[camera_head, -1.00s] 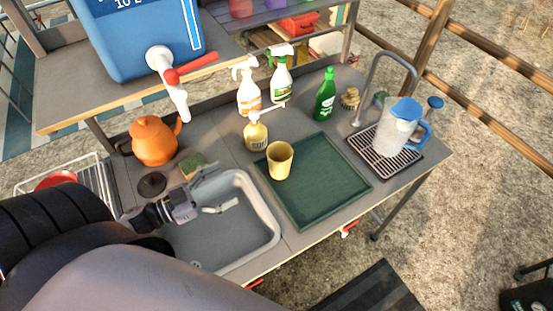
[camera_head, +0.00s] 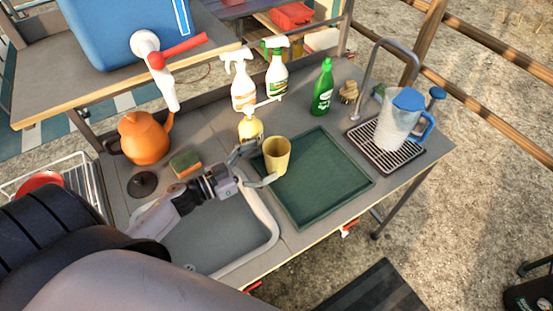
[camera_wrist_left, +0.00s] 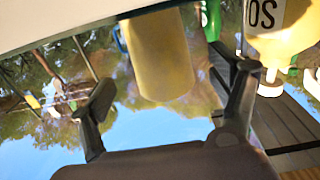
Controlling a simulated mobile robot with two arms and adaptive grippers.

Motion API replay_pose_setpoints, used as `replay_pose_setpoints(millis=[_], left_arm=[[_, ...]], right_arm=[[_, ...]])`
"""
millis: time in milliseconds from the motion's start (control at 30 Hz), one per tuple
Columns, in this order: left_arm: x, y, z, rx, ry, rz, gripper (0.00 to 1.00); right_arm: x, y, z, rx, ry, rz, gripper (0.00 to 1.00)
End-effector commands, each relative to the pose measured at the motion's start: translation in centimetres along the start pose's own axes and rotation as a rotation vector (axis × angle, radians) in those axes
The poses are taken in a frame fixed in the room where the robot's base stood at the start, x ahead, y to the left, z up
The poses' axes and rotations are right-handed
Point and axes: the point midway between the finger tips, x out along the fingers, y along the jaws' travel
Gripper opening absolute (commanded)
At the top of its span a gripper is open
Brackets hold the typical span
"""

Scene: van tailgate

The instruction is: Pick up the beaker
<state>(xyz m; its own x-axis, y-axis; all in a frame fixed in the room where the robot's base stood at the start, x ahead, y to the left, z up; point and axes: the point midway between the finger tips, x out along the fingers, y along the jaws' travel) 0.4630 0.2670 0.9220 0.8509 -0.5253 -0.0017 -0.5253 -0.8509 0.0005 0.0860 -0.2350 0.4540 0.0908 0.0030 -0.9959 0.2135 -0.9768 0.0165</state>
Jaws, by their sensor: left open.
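The beaker, a yellow cup (camera_head: 277,158), stands upright at the left side of the green tray (camera_head: 330,190). My left gripper (camera_head: 258,165) is open over the sink's back right corner, its fingers pointing at the beaker from the left. In the head view one fingertip is near the beaker's front left side and the other is behind it. In the left wrist view, which is upside down, the beaker (camera_wrist_left: 160,55) shows ahead between the two open fingers. I cannot tell whether either finger touches it. My right gripper is not in view.
A yellow pump bottle (camera_head: 250,128) stands close behind the left gripper; two spray bottles (camera_head: 243,85) stand farther back. A green bottle (camera_head: 322,90) and a jug (camera_head: 397,120) on a drip rack are to the right. The tray's right part is clear.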

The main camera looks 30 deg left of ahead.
Motion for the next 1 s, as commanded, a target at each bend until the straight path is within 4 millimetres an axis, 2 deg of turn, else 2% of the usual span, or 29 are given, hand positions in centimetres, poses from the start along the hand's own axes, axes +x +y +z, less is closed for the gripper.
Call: replay_pose_setpoints(millis=[300,433,633,1000], left_arm=[[4.3,-0.2,-0.6,0.001,0.005,0.001,0.83],[5.0,-0.2,-0.7,0.000,0.003,0.000,0.83],[5.0,-0.2,-0.7,0.000,0.002,0.000,0.83],[5.0,-0.2,-0.7,0.000,0.002,0.000,0.58]], right_arm=[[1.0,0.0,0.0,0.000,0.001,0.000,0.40],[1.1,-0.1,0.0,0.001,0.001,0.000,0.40],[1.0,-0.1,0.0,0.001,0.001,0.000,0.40],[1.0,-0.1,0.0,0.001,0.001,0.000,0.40]])
